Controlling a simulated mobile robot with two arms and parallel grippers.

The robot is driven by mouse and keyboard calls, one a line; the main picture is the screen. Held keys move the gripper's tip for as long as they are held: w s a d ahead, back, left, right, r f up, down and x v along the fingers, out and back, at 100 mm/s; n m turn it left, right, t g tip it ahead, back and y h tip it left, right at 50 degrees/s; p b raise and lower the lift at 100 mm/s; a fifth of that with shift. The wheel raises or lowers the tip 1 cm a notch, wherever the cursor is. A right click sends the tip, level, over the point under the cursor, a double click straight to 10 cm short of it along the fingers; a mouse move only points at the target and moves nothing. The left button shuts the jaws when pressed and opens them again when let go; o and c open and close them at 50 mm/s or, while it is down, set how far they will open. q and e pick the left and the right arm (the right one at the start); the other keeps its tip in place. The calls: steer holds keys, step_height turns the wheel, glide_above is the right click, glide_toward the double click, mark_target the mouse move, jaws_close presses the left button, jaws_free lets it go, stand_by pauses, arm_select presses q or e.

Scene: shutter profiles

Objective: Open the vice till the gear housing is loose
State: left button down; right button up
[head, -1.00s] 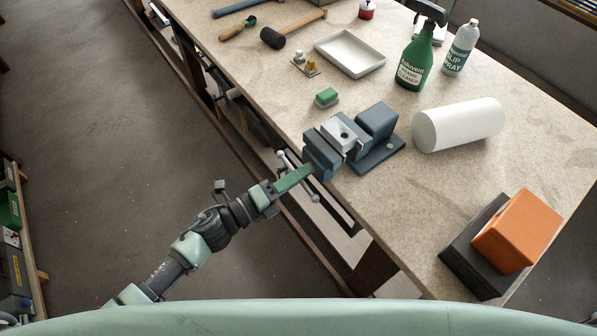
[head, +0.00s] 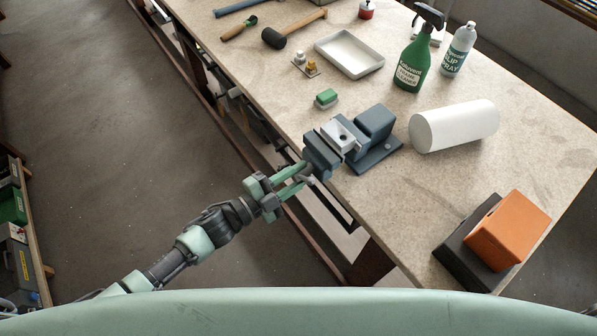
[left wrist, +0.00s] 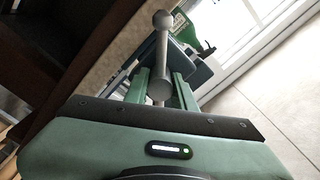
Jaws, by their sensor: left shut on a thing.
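The blue-grey vice (head: 322,155) is at the near edge of the bench. The light grey gear housing (head: 338,134) sits between its jaws; I cannot tell whether there is a gap beside it. My left gripper (head: 304,174) is in front of the vice, beyond the bench edge, shut on the vice handle. In the left wrist view the handle (left wrist: 161,55) is a grey bar with ball ends. It lies between the green fingers of my left gripper (left wrist: 160,82). In the head view the gripper mostly hides the handle. My right gripper is out of view.
Beside the vice are a green sponge block (head: 326,98) and a white roll (head: 455,126). An orange box (head: 508,230) on a dark block stands right.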

arm_select(q)
steer(key=shift+n, duration=1.2)
steer(key=shift+r, duration=0.1)
steer(key=c, duration=1.2)
jaws_free()
steer(key=shift+w+d, duration=0.1)
steer(key=shift+o, duration=0.2)
steer(key=shift+s+a+f, duration=0.2)
steer(key=shift+s+a, duration=0.05)
steer(key=shift+a, duration=0.1)
steer(key=b+v, duration=0.1)
steer(key=v, duration=0.6)
steer(key=shift+r, duration=0.15)
steer(key=shift+b, duration=0.3)
